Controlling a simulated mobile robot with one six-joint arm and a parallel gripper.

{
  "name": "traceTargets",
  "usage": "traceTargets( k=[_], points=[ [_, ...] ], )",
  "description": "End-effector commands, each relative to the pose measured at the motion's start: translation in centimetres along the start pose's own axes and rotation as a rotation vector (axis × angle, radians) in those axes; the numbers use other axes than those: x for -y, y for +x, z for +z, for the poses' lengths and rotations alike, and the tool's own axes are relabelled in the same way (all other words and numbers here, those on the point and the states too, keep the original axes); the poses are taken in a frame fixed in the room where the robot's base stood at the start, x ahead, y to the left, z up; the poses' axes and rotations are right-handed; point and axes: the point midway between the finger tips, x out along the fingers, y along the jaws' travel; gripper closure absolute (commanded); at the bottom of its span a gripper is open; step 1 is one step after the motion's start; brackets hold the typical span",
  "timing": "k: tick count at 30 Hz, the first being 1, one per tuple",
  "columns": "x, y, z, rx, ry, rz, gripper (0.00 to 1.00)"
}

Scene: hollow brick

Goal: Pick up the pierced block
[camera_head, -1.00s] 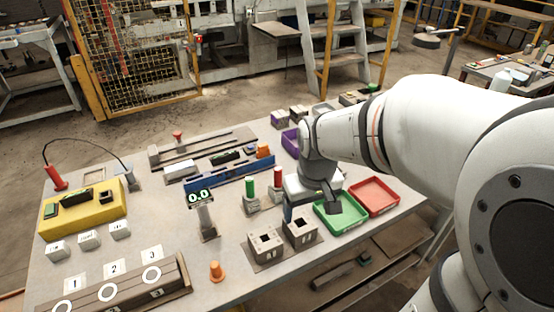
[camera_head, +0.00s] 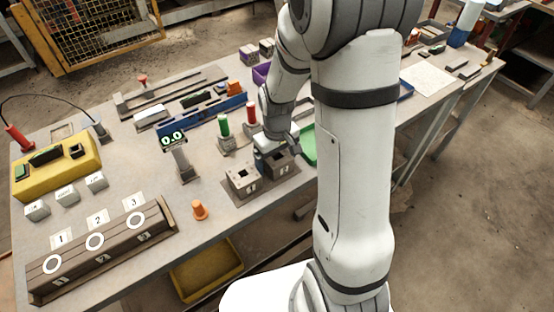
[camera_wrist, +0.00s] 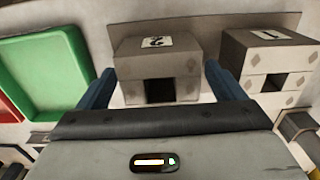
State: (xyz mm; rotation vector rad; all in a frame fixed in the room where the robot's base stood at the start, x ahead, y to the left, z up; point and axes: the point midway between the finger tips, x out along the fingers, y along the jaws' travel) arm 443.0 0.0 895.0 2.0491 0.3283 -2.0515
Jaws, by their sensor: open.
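Two grey blocks with dark square holes stand side by side on a flat base plate. The block marked 2 (camera_head: 278,161) also shows in the wrist view (camera_wrist: 157,52), with a hole in its facing side. The block marked 1 (camera_head: 243,179) stands to its left in the head view and to the right in the wrist view (camera_wrist: 270,55). My gripper (camera_wrist: 158,88) is open, with a blue finger at either side of block 2's near end. In the head view my gripper is partly hidden behind block 2. I cannot tell whether the fingers touch it.
A green tray (camera_wrist: 42,72) lies beside block 2, largely hidden by my arm in the head view. Green (camera_head: 224,124) and red (camera_head: 251,111) cylinders stand behind the blocks.

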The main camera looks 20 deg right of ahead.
Motion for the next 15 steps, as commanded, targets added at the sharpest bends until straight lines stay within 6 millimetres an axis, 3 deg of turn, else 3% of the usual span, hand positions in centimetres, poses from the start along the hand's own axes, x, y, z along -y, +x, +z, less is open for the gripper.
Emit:
traceTargets(
  k=[10, 15],
  points=[
    [-0.01, 0.92, -0.01, -0.001, 0.001, 0.000, 0.11],
    [-0.02, 0.91, 0.00, -0.001, 0.001, 0.000, 0.25]
  ],
)
